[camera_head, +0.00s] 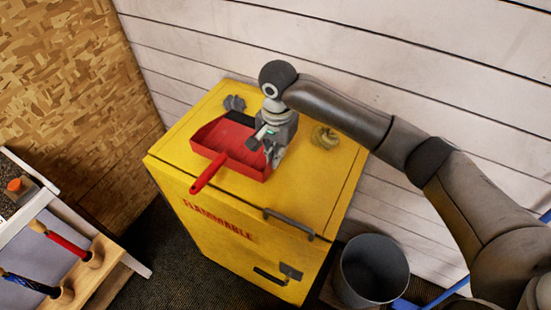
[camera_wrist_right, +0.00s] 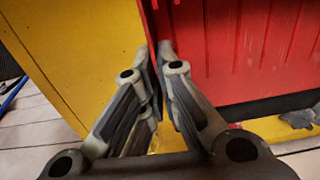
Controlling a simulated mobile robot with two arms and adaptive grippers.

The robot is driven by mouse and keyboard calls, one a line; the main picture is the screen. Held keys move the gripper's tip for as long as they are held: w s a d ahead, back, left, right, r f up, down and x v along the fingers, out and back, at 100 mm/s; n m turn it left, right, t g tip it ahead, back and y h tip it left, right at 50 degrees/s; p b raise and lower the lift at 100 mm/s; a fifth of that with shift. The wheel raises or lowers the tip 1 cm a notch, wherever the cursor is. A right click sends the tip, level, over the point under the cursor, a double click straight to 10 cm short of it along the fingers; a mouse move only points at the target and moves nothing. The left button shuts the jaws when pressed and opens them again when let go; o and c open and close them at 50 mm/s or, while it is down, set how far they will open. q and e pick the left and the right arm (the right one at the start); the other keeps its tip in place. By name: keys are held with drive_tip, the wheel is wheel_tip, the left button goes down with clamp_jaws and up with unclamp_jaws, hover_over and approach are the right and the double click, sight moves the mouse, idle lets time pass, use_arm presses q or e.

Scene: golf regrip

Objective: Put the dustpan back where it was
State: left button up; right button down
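The red dustpan (camera_head: 223,138) lies on top of the yellow cabinet (camera_head: 310,185), its handle pointing toward the front left edge. My right gripper (camera_head: 274,158) comes down from above at the right side of the dustpan. In the right wrist view the fingers (camera_wrist_right: 155,55) are close together, with the side wall of the dustpan (camera_wrist_right: 235,50) between their tips. The finger contact is partly hidden. My left gripper is in neither view.
A grey crumpled thing (camera_head: 234,103) and a yellowish coiled thing (camera_head: 325,137) lie on the cabinet top. A grey bin (camera_head: 373,270) stands at right. A rack with handled tools (camera_head: 65,240) is at left. The white plank wall (camera_head: 330,45) is close behind.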

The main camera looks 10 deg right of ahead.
drive_tip(key=shift+w+f, duration=0.4)
drive_tip(key=shift+w, duration=0.05)
wheel_tip(320, 180, down, 2)
drive_tip(key=shift+f+p, duration=0.15)
drive_tip(key=shift+p, duration=0.55)
drive_tip(key=shift+f, duration=0.4)
drive_tip(key=shift+f, duration=0.1)
drive_tip(key=c, duration=1.6)
unclamp_jaws()
drive_tip(key=shift+c, duration=0.2)
